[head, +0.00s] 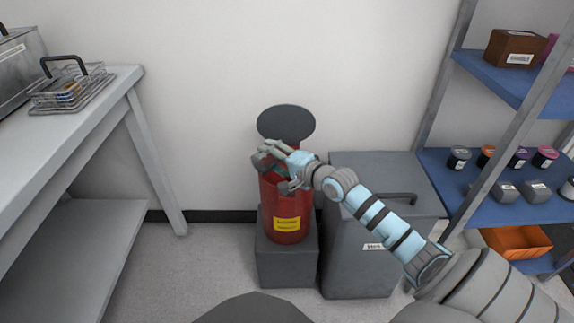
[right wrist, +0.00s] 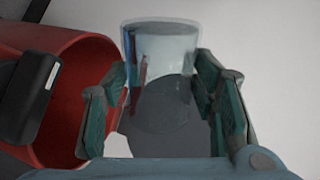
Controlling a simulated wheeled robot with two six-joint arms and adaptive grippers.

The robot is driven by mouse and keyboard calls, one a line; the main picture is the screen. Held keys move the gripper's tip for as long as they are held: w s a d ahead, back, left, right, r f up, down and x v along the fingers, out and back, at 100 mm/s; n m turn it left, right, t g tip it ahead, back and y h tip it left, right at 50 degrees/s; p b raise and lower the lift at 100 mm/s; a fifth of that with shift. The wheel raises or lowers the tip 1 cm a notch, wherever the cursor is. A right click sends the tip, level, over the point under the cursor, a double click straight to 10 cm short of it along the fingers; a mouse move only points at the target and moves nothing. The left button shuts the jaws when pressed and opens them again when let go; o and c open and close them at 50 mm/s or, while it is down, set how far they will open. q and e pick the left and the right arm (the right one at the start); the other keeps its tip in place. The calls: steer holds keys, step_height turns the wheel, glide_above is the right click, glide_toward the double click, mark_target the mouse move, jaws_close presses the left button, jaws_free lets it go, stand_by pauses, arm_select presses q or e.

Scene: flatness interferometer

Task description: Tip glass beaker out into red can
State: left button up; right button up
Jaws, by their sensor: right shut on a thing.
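The red can (head: 288,215) stands on a grey block against the back wall, its dark round lid (head: 286,122) raised behind the mouth. My right gripper (head: 272,168) is over the can's mouth, shut on the glass beaker. In the right wrist view the clear beaker (right wrist: 166,50) sits between the two green-padded fingers (right wrist: 163,85). The red can (right wrist: 75,115) fills the left of that view, its open mouth beside the beaker. In the head view the beaker is hard to make out at the gripper. Its tilt and contents cannot be told clearly. My left gripper is out of view.
A grey lidded bin (head: 365,235) with a handle stands close to the right of the can. A grey table (head: 115,90) with a wire basket (head: 72,93) is at left. Blue shelves (head: 430,165) with jars are at right. Floor is clear left of the can.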

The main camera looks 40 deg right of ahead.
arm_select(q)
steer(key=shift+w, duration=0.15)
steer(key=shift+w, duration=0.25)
arm_select(e)
steer(key=shift+f, duration=0.1)
steer(key=shift+d, duration=0.1)
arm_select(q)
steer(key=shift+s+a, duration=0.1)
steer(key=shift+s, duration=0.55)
arm_select(e)
steer(key=shift+d+m+y, duration=0.2)
steer(key=shift+m+y, duration=0.2)
steer(key=shift+m, duration=0.3)
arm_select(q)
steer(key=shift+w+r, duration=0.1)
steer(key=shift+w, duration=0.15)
arm_select(e)
steer(key=shift+d+r+m, duration=0.1)
steer(key=shift+r+m, duration=0.15)
steer(key=shift+m, duration=0.05)
